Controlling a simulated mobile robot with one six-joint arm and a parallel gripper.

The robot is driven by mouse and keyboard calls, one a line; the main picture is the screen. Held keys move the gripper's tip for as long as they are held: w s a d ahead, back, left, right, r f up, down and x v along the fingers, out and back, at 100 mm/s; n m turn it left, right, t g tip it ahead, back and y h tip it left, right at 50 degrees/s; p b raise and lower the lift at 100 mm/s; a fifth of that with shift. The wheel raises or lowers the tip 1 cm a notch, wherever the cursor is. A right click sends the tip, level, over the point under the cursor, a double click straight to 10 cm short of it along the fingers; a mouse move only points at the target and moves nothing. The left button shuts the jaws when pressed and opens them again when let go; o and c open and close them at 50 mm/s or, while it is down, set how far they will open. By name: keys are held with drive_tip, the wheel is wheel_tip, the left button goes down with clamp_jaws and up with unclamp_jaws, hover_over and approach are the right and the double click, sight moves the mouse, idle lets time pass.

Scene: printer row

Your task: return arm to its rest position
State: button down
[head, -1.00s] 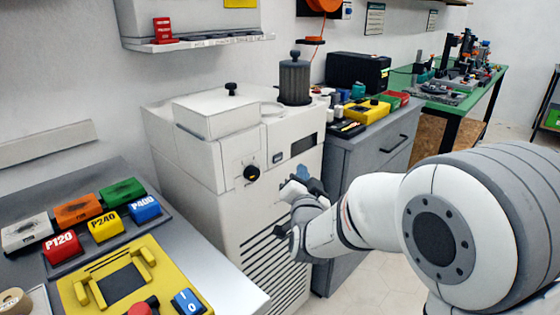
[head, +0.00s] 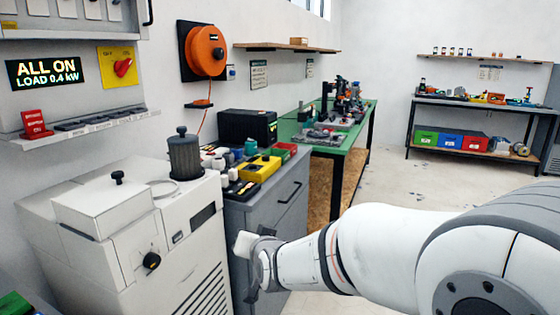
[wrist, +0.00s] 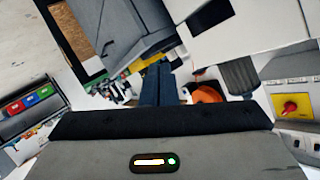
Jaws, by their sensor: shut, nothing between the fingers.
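My arm reaches in from the right of the head view, its white links extended towards the grey drawer cabinet (head: 285,205). The wrist end is in front of the cabinet, just right of the white machine (head: 120,240). My gripper (wrist: 158,68) shows in the wrist view as two dark blue fingers side by side, shut with nothing between them. In the head view the fingers are not clearly visible behind the wrist.
A dark cylinder (head: 185,157) stands on the white machine. A yellow case (head: 260,168) and small items crowd the cabinet top. A green bench (head: 350,137) stands beyond it. An orange reel (head: 205,50) hangs on the wall.

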drive_tip(key=s+d+r+g+h+p, duration=0.2)
drive_tip(key=s+d+r+g+p, duration=0.2)
drive_tip(key=s+d, duration=0.7)
drive_tip(key=s+d+r+n+g+h+p, duration=0.1)
drive_tip(key=s+d+r+g+h+p, duration=0.2)
drive_tip(key=s+d+g+p, duration=0.3)
drive_tip(key=s+d+r+p, duration=0.1)
drive_tip(key=s+d+p, duration=0.1)
drive_tip(key=s+d, duration=0.3)
drive_tip(key=shift+s+r, duration=0.2)
drive_tip(key=shift+s, duration=1.25)
